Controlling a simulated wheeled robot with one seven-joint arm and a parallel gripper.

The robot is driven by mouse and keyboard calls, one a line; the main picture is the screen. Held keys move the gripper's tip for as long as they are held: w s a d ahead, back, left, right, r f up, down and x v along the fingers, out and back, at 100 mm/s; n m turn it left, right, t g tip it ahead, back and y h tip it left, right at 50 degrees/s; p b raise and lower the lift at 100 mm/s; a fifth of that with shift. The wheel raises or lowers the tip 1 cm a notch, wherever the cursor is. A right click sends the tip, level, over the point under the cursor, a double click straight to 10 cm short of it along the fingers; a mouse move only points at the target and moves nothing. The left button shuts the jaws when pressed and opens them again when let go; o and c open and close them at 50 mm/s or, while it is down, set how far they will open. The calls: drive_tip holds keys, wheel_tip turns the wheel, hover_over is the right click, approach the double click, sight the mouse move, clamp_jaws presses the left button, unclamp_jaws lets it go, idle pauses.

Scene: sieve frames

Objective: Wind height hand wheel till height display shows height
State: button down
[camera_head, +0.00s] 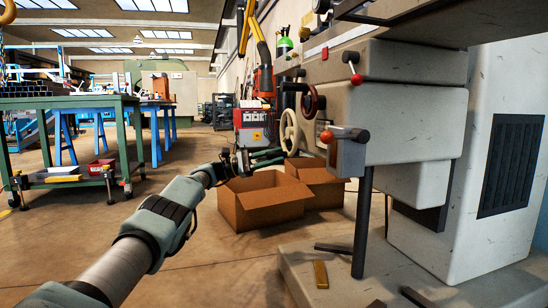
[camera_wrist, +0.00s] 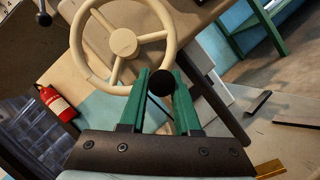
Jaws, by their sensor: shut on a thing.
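The cream hand wheel (camera_head: 284,128) is on the side of the large grey machine in the head view. The wrist view shows its hub and spokes (camera_wrist: 123,42) close up, with a round black knob (camera_wrist: 160,82) at its rim. My gripper (camera_head: 279,153) reaches the lower edge of the wheel. Its green fingers (camera_wrist: 160,88) are shut on the black knob, one on each side. The knob sits at the lower right of the wheel in the wrist view. I cannot make out a height display or a reading in either view.
A dark red wheel (camera_head: 313,103) is just above the cream one. Open cardboard boxes (camera_head: 262,205) stand on the floor below my gripper. A green workbench (camera_head: 70,102) is at left; floor between is clear.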

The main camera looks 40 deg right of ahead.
drive_tip(key=c, duration=1)
unclamp_jaws()
drive_tip(key=shift+w+f, duration=0.2)
drive_tip(key=shift+f, duration=0.35)
drive_tip(key=o, duration=0.4)
drive_tip(key=shift+r, duration=0.25)
drive_tip(key=shift+s+r, duration=0.1)
drive_tip(key=shift+r, duration=0.1)
drive_tip(key=p, duration=0.9)
approach(288, 123)
drive_tip(key=x, duration=0.5)
drive_tip(key=shift+d+r, duration=0.1)
drive_tip(key=shift+r, duration=0.15)
drive_tip(key=shift+f, duration=0.15)
